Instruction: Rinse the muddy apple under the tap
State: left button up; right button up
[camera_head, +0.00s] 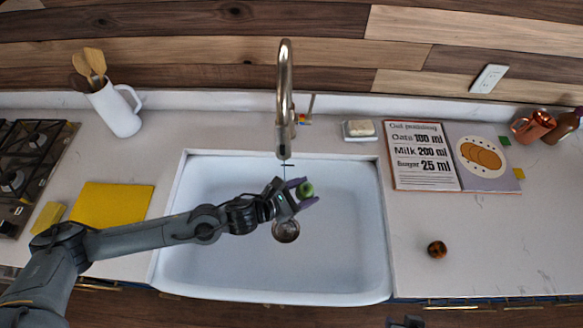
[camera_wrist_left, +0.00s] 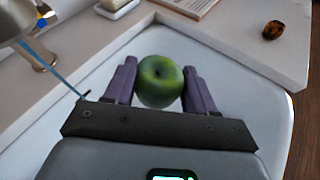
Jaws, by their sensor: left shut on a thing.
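My left gripper (camera_head: 301,194) is shut on a green apple (camera_head: 305,189) and holds it over the sink. In the left wrist view the apple (camera_wrist_left: 160,82) sits between the two purple fingers (camera_wrist_left: 160,88), and no mud shows on its visible side. The tap (camera_head: 285,90) arches over the sink's back edge. A thin blue stream (camera_head: 285,172) falls from its spout, left of the apple; in the left wrist view the stream (camera_wrist_left: 55,68) ends near the gripper's body. A dark part at the head view's bottom edge may be my right gripper; its jaws cannot be made out.
The white sink (camera_head: 350,260) has a drain (camera_head: 286,231) below the gripper. A brown, dark-patched round thing (camera_head: 437,249) lies on the right counter. A soap dish (camera_head: 360,136) and an open recipe book (camera_head: 424,180) stand behind. A yellow cloth (camera_head: 110,205) lies left.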

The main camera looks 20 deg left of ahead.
pick_arm(q)
jog(key=s+d+r+p, duration=0.1)
jog(key=s+d+r, duration=0.2)
jog(key=s+r, duration=0.1)
dwell(0.6)
jog(key=shift+w, duration=0.1)
dwell(0.5)
